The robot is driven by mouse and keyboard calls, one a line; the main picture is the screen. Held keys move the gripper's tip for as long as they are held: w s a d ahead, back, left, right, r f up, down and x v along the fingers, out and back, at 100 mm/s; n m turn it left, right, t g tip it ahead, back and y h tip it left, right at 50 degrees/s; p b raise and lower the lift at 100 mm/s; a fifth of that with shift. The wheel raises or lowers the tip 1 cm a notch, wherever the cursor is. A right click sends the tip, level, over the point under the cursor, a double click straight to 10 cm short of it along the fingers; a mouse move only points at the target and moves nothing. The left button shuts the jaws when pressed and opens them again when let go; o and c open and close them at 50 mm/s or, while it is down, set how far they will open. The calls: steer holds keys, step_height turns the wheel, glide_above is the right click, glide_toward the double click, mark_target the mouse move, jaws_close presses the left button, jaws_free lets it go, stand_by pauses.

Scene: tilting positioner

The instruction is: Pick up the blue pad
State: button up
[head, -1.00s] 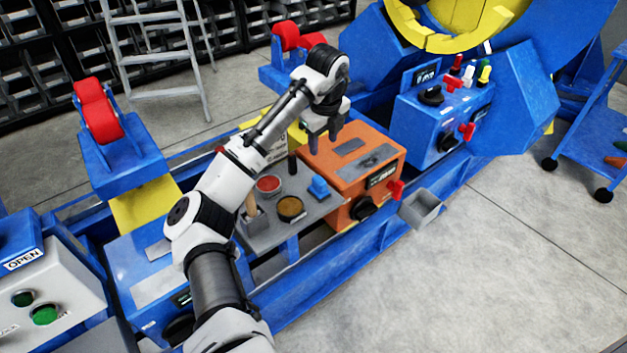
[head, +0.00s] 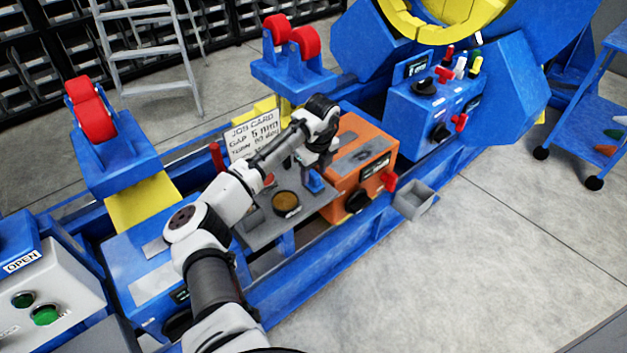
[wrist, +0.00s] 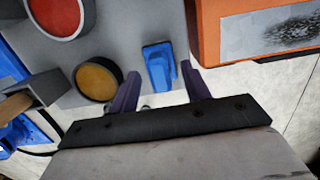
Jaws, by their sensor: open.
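The blue pad (wrist: 158,65) is a small blue block with a raised handle, on the grey shelf plate beside the orange box. In the head view the blue pad (head: 314,182) is partly hidden by my gripper (head: 318,170). In the wrist view my gripper (wrist: 162,85) is open, its two dark fingers spread to the left and right of the pad's near end. I see no contact between fingers and pad. The pad stands apart from the orange box.
An orange box (head: 352,163) stands right of the pad. A round amber tin (wrist: 97,82) and a red one (wrist: 62,14) lie to its left. A job card (head: 252,135) stands behind. A small grey bin (head: 414,200) hangs at the front edge.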

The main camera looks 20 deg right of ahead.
mark_target(314, 172)
steer(key=shift+w+a+f, duration=0.1)
steer(key=shift+f, duration=0.7)
steer(key=shift+c, duration=0.5)
jaws_close()
steer(key=shift+r, duration=0.15)
step_height(314, 172, up, 20)
steer(key=b, duration=0.1)
